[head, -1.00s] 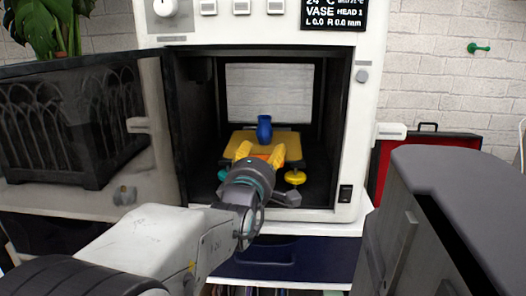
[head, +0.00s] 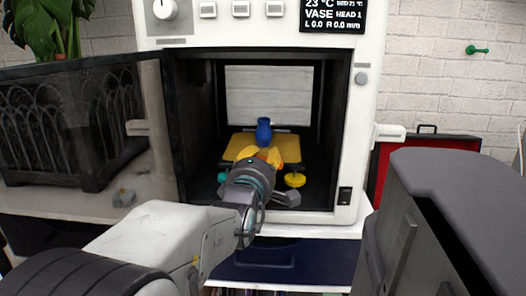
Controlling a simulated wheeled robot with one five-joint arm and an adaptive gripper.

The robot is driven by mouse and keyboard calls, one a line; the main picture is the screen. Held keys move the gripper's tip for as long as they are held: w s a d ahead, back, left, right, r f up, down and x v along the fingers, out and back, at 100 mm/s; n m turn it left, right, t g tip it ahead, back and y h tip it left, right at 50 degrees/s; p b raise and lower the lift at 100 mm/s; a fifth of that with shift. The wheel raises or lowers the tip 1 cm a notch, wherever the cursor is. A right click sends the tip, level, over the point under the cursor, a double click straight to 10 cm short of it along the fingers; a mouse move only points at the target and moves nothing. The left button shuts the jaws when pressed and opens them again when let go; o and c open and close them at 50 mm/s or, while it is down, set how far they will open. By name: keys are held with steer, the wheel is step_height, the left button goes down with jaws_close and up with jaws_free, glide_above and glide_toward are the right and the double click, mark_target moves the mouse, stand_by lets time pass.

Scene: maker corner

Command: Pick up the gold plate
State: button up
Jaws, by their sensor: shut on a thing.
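The gold plate (head: 237,144) lies flat inside the open chamber of a white machine. A small blue vase (head: 264,131) stands upright on it, toward the back. My gripper (head: 262,154), with yellow-orange fingers, reaches into the chamber from the front and is shut on the plate's front edge. The fingers and my wrist hide that front edge and the exact contact. The plate still appears level over its dark support.
The chamber walls stand close on both sides, and the machine's open door (head: 80,130) swings out at left. A yellow knob (head: 295,180) sits below the plate at right. A dark grey cabinet-like body (head: 450,215) fills the lower right. A red case (head: 435,150) lies behind.

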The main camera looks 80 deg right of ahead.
jaws_close()
steer(key=shift+r, duration=0.15)
step_height(320, 180, up, 10)
steer(key=p, duration=0.4)
steer(key=shift+a, duration=0.1)
stand_by(1.2)
